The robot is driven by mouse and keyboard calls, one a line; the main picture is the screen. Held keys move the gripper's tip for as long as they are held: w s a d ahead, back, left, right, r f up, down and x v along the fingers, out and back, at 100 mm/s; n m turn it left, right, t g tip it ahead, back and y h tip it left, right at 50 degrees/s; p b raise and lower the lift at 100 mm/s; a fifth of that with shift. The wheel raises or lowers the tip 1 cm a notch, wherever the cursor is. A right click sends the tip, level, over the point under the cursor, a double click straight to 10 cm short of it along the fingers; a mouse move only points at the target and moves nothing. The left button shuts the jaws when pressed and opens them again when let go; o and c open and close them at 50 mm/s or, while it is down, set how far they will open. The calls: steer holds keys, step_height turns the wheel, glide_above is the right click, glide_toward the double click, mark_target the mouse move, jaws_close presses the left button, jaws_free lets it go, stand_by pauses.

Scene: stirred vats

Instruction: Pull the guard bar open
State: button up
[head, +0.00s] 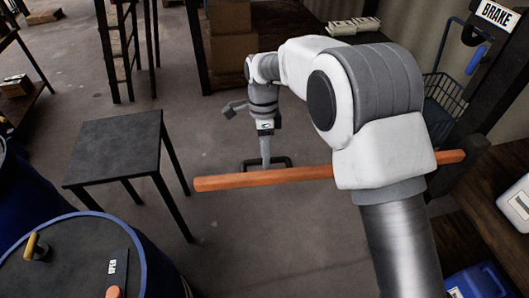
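The guard bar (260,178) is a long orange bar. It runs nearly level across the middle of the head view, from a free left end to a dark post at the right. My arm covers part of its right half. A dark handle (284,160) rises behind the bar, left of my arm. My gripper (265,160) points down at the middle of this handle, and its fingertips overlap it in the picture. I cannot tell whether the fingers are closed on the handle.
A dark square table (118,150) stands at the left. A blue-rimmed vat (60,262) with a black lid is at the lower left. A "BRAKE" sign (497,14) is at the upper right, above a wire basket (446,108). Open floor lies under and beyond the bar.

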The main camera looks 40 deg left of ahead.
step_height(320, 180, up, 17)
steer(key=w+a+p, duration=0.2)
steer(key=shift+w+a, duration=0.2)
steer(key=shift+w, duration=0.05)
stand_by(0.7)
